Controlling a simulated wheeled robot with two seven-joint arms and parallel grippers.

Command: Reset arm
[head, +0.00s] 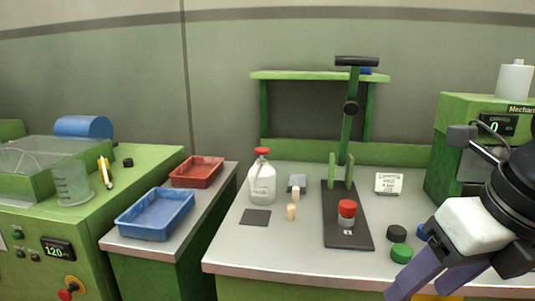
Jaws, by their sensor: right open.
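My right gripper (426,286) is at the lower right, over the front edge of the work table (235,262). Its purple fingers are spread apart and point down and left, with nothing seen between them. My left gripper is out of view. Two tan cork stoppers stand on the table: one cork (296,194) at the grey pad (297,181), the other cork (291,212) a little nearer the front. Both are well to the left of my right gripper. A small red-topped jar (347,210) stands on the black base (348,238) of a green lever press (349,125).
A white bottle (262,186) with a red cap, a dark square pad (255,217) and a small sign (388,183) are on the table. Black (397,233) and green (401,252) caps lie near my right gripper. Red (197,172) and blue (155,214) trays sit left.

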